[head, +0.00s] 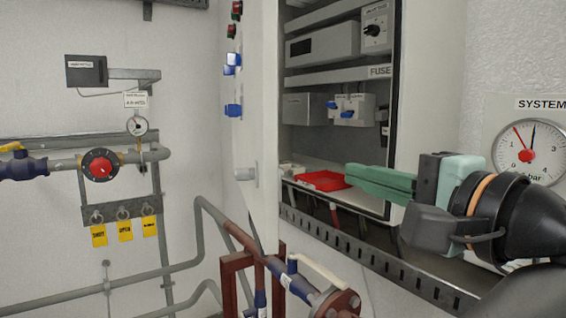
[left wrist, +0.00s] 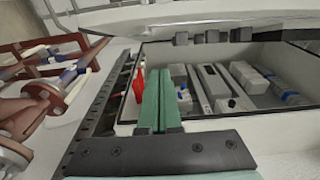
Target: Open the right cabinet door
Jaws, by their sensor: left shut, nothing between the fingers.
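The grey cabinet (head: 401,110) stands open, and its inside shows. Its door (head: 258,110) stands swung out at the left side of the opening, seen at a steep angle, with switches and lamps on its face and a round grey knob (head: 245,174) low down. In the head view my left gripper (head: 352,177) is shut and empty, in front of the lower cabinet opening and apart from the door. In the left wrist view its green fingers (left wrist: 160,75) are together, pointing into the opening. My right gripper is not in view.
A red tray (head: 322,181) lies on the cabinet floor, near the fingertips. A slotted rail (head: 350,250) runs below the cabinet. Pipes with a flange and valve (head: 335,301) stand in front. A pressure gauge (head: 530,151) is on the right wall.

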